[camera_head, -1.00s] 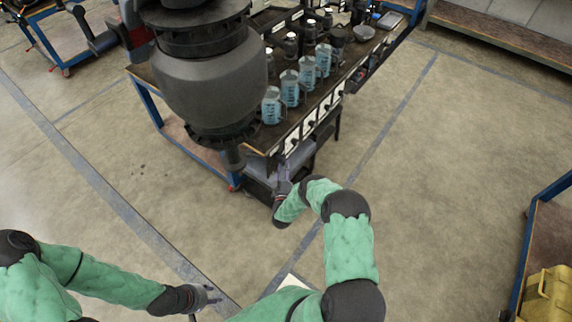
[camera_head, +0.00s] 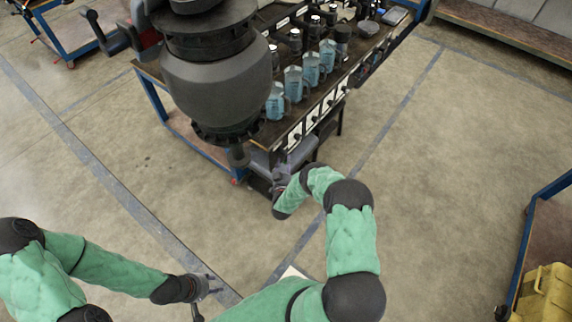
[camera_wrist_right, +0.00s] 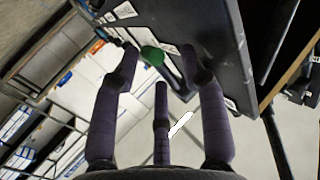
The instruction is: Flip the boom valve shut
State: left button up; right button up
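My right gripper (camera_head: 282,174) is at the near corner of the bench, below the dark grey tank-like body (camera_head: 215,85). In the right wrist view its three purple fingers (camera_wrist_right: 160,58) are spread open. I cannot tell for sure which part is the boom valve. My left gripper (camera_head: 210,289) hangs over bare floor at the lower left, empty, its fingers apart.
The bench (camera_head: 300,118) carries several blue jugs (camera_head: 293,83) and dark bottles (camera_head: 295,42), with white plates and black knobs along its front. A yellow case (camera_head: 545,293) sits on a shelf at the lower right. Open floor lies between.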

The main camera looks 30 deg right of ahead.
jog(key=shift+f, duration=0.1)
dwell(0.3)
jog(key=v, duration=1.2)
dwell(0.3)
